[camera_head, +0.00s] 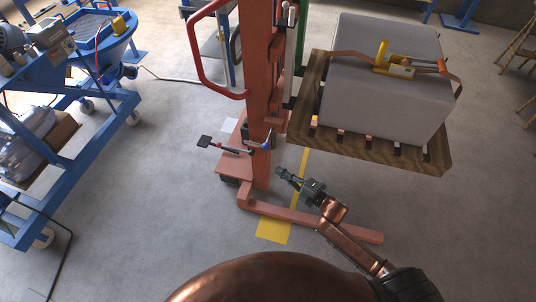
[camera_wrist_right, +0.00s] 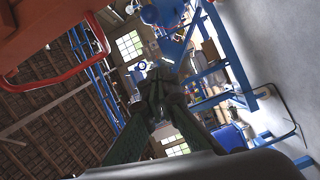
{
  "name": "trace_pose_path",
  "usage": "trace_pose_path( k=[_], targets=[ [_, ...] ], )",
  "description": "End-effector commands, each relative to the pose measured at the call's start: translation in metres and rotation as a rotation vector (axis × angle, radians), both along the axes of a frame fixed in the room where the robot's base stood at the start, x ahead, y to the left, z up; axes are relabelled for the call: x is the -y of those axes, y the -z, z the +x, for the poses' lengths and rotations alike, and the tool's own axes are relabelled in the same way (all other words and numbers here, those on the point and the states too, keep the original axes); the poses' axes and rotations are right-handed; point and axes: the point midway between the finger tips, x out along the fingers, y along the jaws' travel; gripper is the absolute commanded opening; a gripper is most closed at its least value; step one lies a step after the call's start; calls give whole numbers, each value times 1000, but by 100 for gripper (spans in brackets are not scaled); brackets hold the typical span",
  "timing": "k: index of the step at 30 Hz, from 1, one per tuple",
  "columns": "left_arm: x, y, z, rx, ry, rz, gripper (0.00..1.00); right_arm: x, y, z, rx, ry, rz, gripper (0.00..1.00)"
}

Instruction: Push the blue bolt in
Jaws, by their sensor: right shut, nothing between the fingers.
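A small blue part (camera_head: 267,145), which looks like the blue bolt, sits low on the orange lifter's mast (camera_head: 261,100) in the head view, beside a black pedal lever (camera_head: 222,145). Its depth in the mast is too small to tell. My right gripper (camera_head: 282,172) is shut and empty, a little below and to the right of the blue part, apart from it in the picture. Its fingers (camera_wrist_right: 158,95) come together in the right wrist view, where I cannot clearly make out the bolt. My left gripper is not in view.
A wooden pallet (camera_head: 365,147) with a large grey block (camera_head: 385,85) is raised at the right. The lifter's orange leg (camera_head: 310,224) lies along the floor under my right arm. A blue machine frame (camera_head: 95,100) stands at the left. Grey floor between is clear.

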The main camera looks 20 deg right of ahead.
Motion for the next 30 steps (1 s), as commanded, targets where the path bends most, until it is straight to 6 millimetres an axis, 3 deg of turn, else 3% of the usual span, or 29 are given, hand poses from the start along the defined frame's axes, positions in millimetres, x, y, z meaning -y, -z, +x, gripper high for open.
trace_pose_path(
  k=[8,19,30],
  targets=[
    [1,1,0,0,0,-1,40,-13,1,22,1,-1,2,0],
    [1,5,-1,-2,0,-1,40,-52,5,87,0,0,2,0],
    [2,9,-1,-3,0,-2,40,-24,13,113,-2,1,1,0]
  ],
)
